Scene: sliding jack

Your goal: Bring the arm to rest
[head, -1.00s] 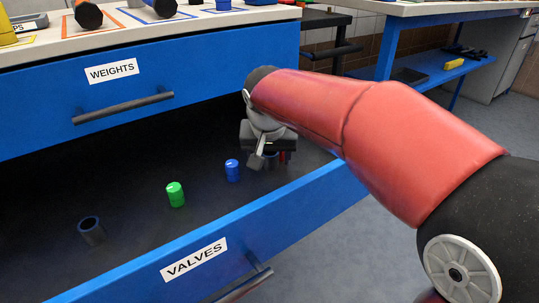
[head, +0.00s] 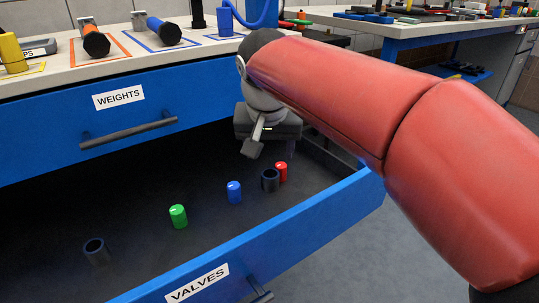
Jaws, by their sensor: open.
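My arm, in a red sleeve, reaches in from the right in the head view. My gripper (head: 254,148) hangs over the open drawer labelled VALVES (head: 145,290). One finger shows pointing down; the other is mostly hidden behind the gripper body. The gripper looks empty and is apart from the things in the drawer. Below it and to the right are a dark hollow cylinder (head: 270,181) and a red capped piece (head: 282,171). A blue piece (head: 234,193) and a green piece (head: 178,217) stand to the left, with another dark hollow cylinder (head: 97,251) farther left.
The drawer labelled WEIGHTS (head: 60,128) is shut above, with a dark handle (head: 130,133). Grey floor (head: 345,255) lies right of the open drawer. Another bench (head: 400,28) stands behind.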

